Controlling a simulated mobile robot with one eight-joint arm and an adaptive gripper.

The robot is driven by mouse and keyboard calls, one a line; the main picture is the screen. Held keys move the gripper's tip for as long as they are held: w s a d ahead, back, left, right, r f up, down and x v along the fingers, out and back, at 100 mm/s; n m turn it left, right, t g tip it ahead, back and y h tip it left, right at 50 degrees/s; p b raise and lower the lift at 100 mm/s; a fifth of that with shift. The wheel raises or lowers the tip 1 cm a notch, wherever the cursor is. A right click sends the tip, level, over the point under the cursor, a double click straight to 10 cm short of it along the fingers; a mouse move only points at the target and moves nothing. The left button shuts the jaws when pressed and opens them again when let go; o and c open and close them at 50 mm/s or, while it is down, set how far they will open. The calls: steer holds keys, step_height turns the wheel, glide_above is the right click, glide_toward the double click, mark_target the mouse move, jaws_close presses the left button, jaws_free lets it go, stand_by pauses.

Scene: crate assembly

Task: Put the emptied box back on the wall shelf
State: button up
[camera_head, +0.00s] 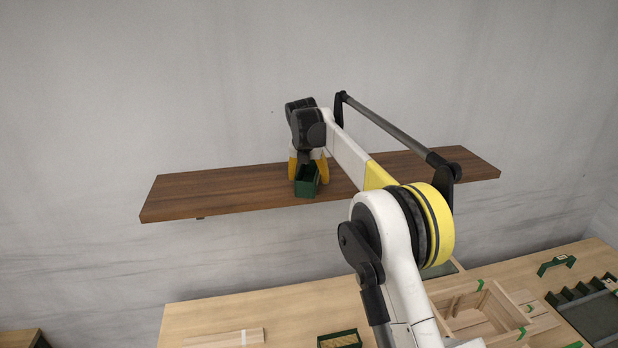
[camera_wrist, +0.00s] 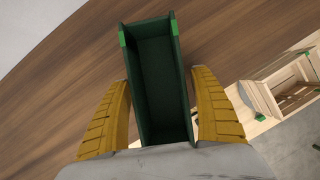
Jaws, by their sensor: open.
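The emptied green box (camera_head: 307,183) is at the front edge of the brown wall shelf (camera_head: 220,190), near its middle. In the wrist view the box (camera_wrist: 157,80) is open-topped with a bare dark inside, and its far corners are lighter green. My gripper (camera_head: 308,168) is over the shelf, with its yellow fingers on either side of the box. In the wrist view the fingers (camera_wrist: 160,110) stand open, with a narrow gap on each side of the box. The box appears to rest on the shelf; its underside is hidden.
Below is a wooden workbench (camera_head: 280,308) with a wooden crate (camera_head: 480,312), loose slats (camera_head: 225,339) and another green box (camera_head: 339,339). A green handle-like part (camera_head: 556,265) lies at the right. The shelf's left part is clear.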

steer(key=b+v, duration=0.1)
steer(key=v, duration=1.1)
steer(key=shift+r+b, duration=0.2)
steer(key=shift+b, duration=0.1)
steer(key=s+d+r+m+t, duration=0.1)
steer(key=s+d+r+m, duration=0.1)
steer(key=s+d+m, duration=0.6)
steer(key=s+d+r+m, duration=0.2)
steer(key=s+d+m, duration=0.3)
steer(key=s+m, duration=0.6)
steer(key=s+d+f+m, duration=0.1)
steer(key=s+f+m, duration=0.4)
steer(key=s, duration=0.3)
steer(key=s+d+f+m+t, duration=0.1)
steer(key=s+d+f+m, duration=0.1)
steer(key=s+f+m, duration=0.3)
steer(key=s+d+f+m, duration=0.2)
steer(key=s+f+m, duration=0.2)
steer(key=s, duration=0.9)
step_height(320, 180, down, 2)
steer(key=shift+s+d+f+m+t+y, duration=0.1)
steer(key=shift+s+d+m+t+y, duration=0.05)
steer(key=shift+m+t+y, duration=0.2)
